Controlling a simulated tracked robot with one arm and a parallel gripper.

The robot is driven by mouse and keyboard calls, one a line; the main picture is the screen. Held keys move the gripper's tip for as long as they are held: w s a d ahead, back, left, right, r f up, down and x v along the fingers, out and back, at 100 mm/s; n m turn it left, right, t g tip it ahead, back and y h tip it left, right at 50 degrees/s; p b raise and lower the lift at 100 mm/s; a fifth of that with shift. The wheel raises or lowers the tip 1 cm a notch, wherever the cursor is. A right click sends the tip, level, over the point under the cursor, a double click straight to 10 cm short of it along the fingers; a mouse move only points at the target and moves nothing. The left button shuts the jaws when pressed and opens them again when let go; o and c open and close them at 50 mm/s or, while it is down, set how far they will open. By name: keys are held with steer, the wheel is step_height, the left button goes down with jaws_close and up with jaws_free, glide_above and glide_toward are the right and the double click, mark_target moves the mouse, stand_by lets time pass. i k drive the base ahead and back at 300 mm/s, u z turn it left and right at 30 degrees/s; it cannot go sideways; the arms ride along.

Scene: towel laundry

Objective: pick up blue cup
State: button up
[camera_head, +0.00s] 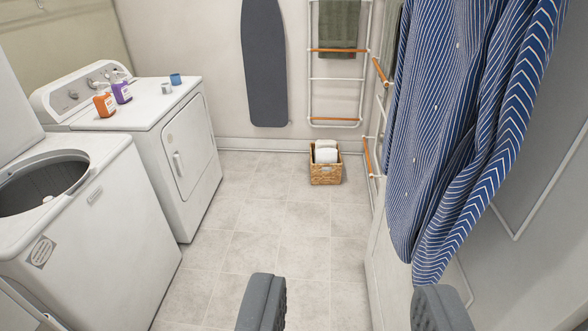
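The blue cup (175,79) is small and stands upright on the top of the white dryer (150,111), near its back right corner. A small white cup (166,88) stands just in front of it and to its left. My gripper (350,305) is at the bottom of the view, its two grey fingers wide apart with only floor and a bit of white cabinet between them. It is empty and far from the blue cup, to the right of the dryer.
Orange (104,104) and purple (121,91) bottles stand left of the cups. An open-topped washer (93,230) is at left. A striped blue garment (465,120) hangs close at right. A wicker basket (325,172) sits by the back wall. The tiled floor (268,225) between is clear.

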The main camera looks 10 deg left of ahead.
mark_target(175, 79)
steer(key=u, duration=0.05)
steer(key=i, duration=5.8)
steer(key=u, duration=1.8)
steer(key=i, duration=0.75)
steer(key=u, duration=0.1)
